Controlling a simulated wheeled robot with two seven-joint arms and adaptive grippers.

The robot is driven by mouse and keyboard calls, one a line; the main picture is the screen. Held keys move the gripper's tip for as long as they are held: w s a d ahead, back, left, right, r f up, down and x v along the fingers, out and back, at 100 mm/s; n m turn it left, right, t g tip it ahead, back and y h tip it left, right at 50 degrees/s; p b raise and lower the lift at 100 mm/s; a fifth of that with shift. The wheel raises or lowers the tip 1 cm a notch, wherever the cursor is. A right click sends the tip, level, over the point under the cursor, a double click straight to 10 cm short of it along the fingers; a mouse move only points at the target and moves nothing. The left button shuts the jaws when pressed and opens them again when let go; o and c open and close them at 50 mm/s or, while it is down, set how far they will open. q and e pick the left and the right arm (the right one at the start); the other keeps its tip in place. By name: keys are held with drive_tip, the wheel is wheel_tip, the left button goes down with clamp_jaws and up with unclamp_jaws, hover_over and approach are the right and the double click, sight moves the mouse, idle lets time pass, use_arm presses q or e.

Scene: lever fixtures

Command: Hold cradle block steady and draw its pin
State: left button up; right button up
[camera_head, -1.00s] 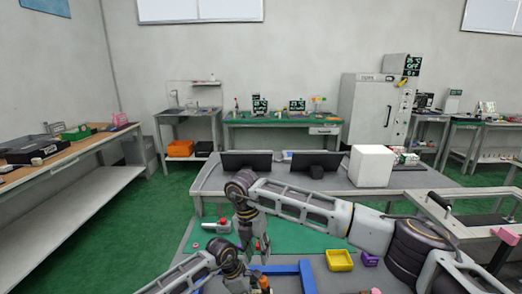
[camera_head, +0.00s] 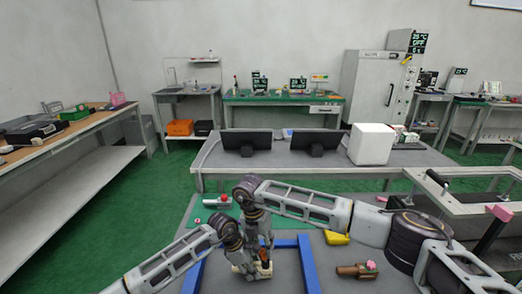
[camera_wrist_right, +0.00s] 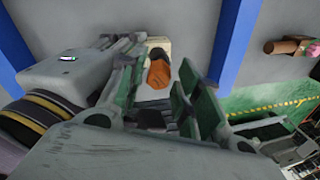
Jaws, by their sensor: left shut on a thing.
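The cradle block (camera_head: 265,270) is a small cream block on the grey table inside the blue frame, partly hidden by my grippers. Its orange-brown pin (camera_wrist_right: 159,72) stands up from it. In the right wrist view, the block's cream edge (camera_wrist_right: 158,46) shows behind the pin. My left gripper (camera_head: 246,268) reaches in low from the left and is shut on the block. My right gripper (camera_head: 266,244) points down from above. In its wrist view, the green-padded fingers (camera_wrist_right: 160,95) are apart, one to each side of the pin in the picture. Contact with the pin cannot be told.
The blue frame (camera_head: 308,262) surrounds the work spot.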

drive_tip(key=shift+d+f, duration=0.25)
drive_tip(key=shift+f, duration=1.05)
clamp_jaws()
